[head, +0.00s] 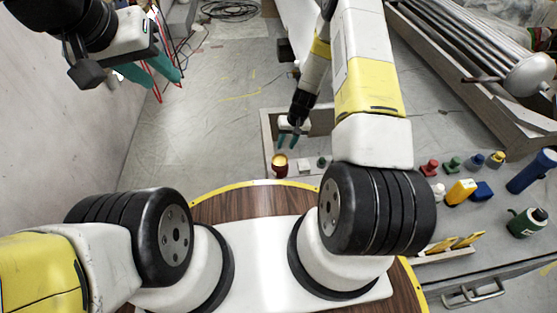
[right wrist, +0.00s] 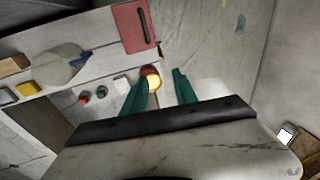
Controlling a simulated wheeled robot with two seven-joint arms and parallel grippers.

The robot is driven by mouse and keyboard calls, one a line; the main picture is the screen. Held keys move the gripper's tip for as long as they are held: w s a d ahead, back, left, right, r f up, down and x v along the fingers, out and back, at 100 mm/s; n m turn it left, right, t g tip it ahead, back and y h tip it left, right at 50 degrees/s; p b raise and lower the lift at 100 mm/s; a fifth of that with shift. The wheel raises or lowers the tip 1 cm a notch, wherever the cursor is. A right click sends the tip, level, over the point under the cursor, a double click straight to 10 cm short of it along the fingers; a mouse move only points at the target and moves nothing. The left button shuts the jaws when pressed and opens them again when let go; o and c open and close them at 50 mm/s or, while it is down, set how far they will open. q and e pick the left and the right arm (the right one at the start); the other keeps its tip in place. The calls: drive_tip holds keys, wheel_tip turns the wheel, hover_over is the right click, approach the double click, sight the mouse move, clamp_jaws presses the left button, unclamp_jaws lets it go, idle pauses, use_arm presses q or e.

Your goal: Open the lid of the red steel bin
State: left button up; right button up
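A flat red panel with a dark handle (right wrist: 134,26) shows at the top of the right wrist view. I cannot tell whether it is the lid of the red steel bin, and no bin body shows clearly. A small round red container with a bright yellow inside (head: 280,166) stands in front of my right gripper (head: 287,139). It also shows in the right wrist view (right wrist: 149,71), beside the left fingertip. My right gripper's teal fingers (right wrist: 160,82) are apart with nothing between them. My left gripper (head: 155,72) is raised at the upper left, open and empty.
Small coloured items, a yellow bottle (head: 460,192) and a blue cylinder (head: 532,172) stand at the right. A long grey trough (head: 480,80) lies at the upper right. Thin red rods (head: 153,88) stand near my left gripper. Floor at centre left is clear.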

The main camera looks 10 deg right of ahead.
drive_tip(key=shift+g, duration=0.5)
drive_tip(key=s+f, duration=0.2)
drive_tip(key=f, duration=0.5)
drive_tip(key=s+a+f, duration=0.1)
drive_tip(key=s+f, duration=0.1)
drive_tip(key=f, duration=0.6)
drive_tip(key=s+a+f, duration=0.1)
drive_tip(key=s+f, duration=0.1)
drive_tip(key=f, duration=0.5)
drive_tip(key=shift+s+f, duration=0.1)
drive_tip(key=shift+f, duration=0.2)
clamp_jaws()
